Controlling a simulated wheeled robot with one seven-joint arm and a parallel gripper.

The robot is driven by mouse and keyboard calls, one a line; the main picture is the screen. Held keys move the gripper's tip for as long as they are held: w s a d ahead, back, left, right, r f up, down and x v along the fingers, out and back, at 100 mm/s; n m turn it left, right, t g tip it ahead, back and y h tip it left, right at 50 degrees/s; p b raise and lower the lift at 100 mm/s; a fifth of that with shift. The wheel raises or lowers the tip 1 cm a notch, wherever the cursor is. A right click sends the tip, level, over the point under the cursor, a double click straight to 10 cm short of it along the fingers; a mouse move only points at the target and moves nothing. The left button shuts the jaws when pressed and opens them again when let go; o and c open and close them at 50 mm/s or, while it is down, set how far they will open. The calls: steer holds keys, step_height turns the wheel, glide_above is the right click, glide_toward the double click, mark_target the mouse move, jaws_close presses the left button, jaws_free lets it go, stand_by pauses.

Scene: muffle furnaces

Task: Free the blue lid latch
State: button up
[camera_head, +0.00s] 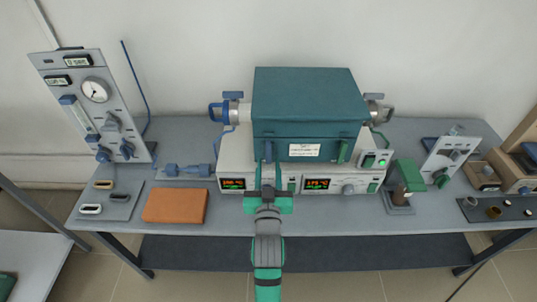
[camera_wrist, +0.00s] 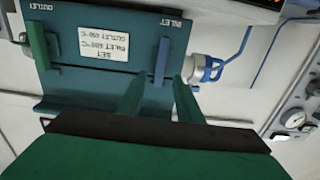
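The furnace (camera_head: 305,95) has a closed teal lid and sits at the middle of the bench. The blue lid latch (camera_head: 268,151) is on the left part of its front; it also shows in the wrist view (camera_wrist: 162,62), which is upside down. My gripper (camera_head: 268,165) is in front of the latch. In the wrist view, its two green fingers (camera_wrist: 158,82) are apart, with the lower end of the latch between or just beyond their tips. I cannot tell whether they touch it. The green latch (camera_head: 343,151) is on the right part of the front.
Two lit displays (camera_head: 317,184) and a knob sit on the control panel below the furnace. A gauge panel (camera_head: 95,100) stands at the left. An orange-brown block (camera_head: 175,205) lies on the bench's front left. A green-topped device (camera_head: 405,180) stands right of the furnace.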

mark_target(268, 152)
steer(key=w, duration=0.5)
steer(key=shift+w, duration=0.35)
jaws_close()
